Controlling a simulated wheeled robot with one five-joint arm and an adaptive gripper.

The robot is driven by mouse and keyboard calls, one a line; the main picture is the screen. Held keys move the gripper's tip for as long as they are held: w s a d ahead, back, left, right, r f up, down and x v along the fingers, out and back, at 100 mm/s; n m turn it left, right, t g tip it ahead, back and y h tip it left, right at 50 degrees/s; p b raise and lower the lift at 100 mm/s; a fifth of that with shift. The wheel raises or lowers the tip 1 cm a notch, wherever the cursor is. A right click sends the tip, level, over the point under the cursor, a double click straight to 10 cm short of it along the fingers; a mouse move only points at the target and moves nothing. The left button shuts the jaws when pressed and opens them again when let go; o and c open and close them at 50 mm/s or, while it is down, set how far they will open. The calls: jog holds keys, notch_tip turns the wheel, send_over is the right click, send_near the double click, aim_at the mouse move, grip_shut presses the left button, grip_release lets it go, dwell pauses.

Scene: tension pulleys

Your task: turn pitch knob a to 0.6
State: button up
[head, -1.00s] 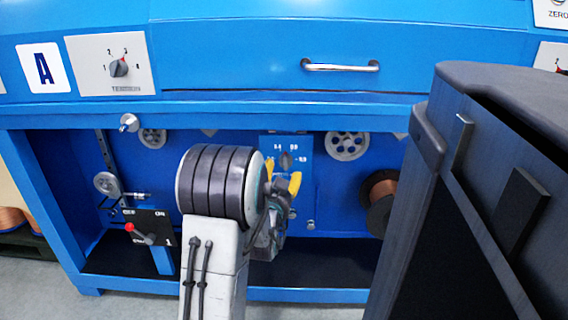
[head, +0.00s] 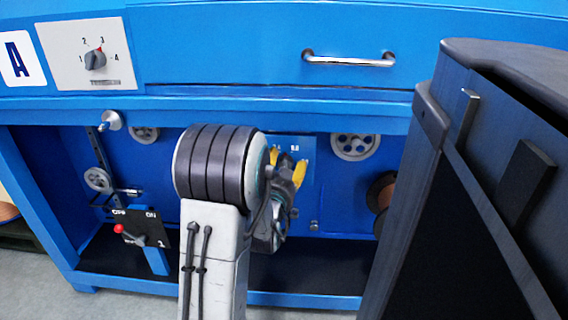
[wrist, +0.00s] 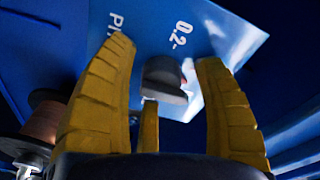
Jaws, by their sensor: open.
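The pitch knob (wrist: 166,78) is a dark knob on a light blue plate (wrist: 228,38). In the wrist view it lies between my gripper's (wrist: 164,52) yellow fingers, with a gap to each side. The plate shows "0.2-" and part of a word starting "PI". In the head view my gripper (head: 286,170) is open in front of the plate (head: 308,162), and its fingers and wrist cover much of the knob and the scale. The knob's exact setting cannot be read.
A panel marked A with another knob (head: 95,59) is at upper left, beside a drawer handle (head: 349,59). A red-tipped lever switch (head: 130,235) is at lower left. A pulley (head: 355,146) and a copper spool (head: 382,192) are right of the plate.

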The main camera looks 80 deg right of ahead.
jog(key=shift+o, duration=0.2)
jog(key=c, duration=1.2)
